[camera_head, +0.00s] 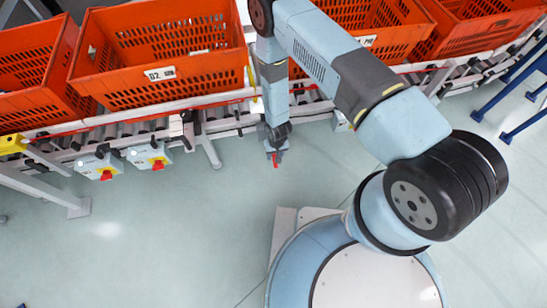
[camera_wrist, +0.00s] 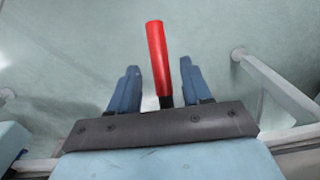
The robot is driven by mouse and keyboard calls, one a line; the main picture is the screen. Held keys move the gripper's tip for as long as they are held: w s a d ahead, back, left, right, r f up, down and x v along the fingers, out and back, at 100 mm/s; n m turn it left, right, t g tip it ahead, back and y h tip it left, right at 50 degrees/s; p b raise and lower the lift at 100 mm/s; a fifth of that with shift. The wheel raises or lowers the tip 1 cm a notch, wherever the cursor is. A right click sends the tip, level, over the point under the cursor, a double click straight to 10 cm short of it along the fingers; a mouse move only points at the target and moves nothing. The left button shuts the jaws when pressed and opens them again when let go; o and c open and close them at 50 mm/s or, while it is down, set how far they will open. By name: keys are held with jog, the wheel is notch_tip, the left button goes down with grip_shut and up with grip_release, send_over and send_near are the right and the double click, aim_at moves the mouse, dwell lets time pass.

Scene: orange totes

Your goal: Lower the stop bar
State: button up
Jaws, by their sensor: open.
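My gripper (camera_head: 275,154) is open in front of the conveyor, pointing down, in the head view. In the wrist view its two blue fingers (camera_wrist: 159,70) stand apart on either side of a red rod-like handle (camera_wrist: 156,50). The handle has a dark base and reaches out past the fingertips. A gap shows on both sides of it, so the fingers look clear of it. In the head view only a small red tip (camera_head: 275,161) shows at the gripper. The rest of the stop bar is hidden or cannot be told apart.
Several orange totes (camera_head: 158,72) stand on the roller conveyor (camera_head: 215,125). Two control boxes with red knobs (camera_head: 104,174) (camera_head: 157,162) hang at its front left. A grey conveyor leg (camera_wrist: 275,85) is right of the fingers. Blue frames (camera_head: 505,95) stand far right. The floor in front is clear.

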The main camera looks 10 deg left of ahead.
aim_at(274, 157)
jog(key=shift+a+f, duration=0.15)
jog(key=shift+f, duration=1.65)
grip_shut()
